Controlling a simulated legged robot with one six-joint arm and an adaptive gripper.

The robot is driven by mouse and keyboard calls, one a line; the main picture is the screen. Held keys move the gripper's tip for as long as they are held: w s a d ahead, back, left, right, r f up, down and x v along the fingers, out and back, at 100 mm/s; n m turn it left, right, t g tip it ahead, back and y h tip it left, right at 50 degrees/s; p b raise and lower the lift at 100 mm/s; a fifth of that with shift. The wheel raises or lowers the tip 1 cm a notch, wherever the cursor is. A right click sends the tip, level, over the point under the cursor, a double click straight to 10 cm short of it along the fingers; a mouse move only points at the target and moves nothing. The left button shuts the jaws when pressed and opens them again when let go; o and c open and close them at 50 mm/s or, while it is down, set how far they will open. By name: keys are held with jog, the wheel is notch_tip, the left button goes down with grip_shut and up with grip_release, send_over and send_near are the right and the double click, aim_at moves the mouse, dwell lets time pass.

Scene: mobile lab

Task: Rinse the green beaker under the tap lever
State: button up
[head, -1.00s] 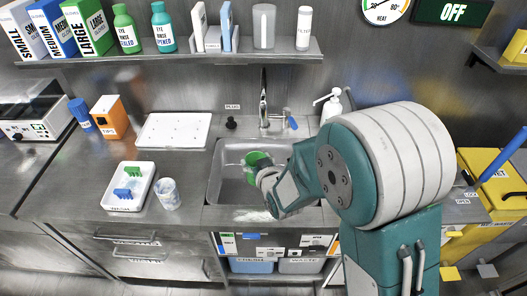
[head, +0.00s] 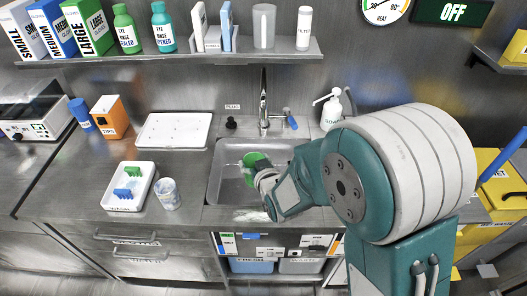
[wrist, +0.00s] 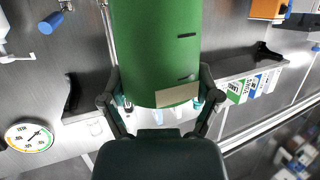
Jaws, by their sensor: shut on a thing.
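The green beaker (head: 252,160) is in my gripper (head: 264,179), over the sink basin (head: 229,192). The wrist view shows the beaker's green side (wrist: 155,40) with a pale label, and my gripper's fingers (wrist: 160,100) closed on both sides of it. The tap (head: 263,100) rises behind the basin, with its blue-ended lever (head: 291,121) to the right of the spout. The beaker is in front of and slightly left of the tap. I cannot make out any running water. My arm hides the basin's right part.
A soap bottle (head: 331,108) stands right of the tap. Left of the sink are a white tray (head: 146,187) with green and blue items, a clear cup (head: 167,193) and a white board (head: 174,130). A loaded shelf (head: 190,53) overhangs the back.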

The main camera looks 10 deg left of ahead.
jog(key=s+r, duration=0.2)
jog(key=s, duration=0.1)
jog(key=shift+s+r, duration=0.25)
jog(key=shift+r, duration=0.15)
dwell(0.6)
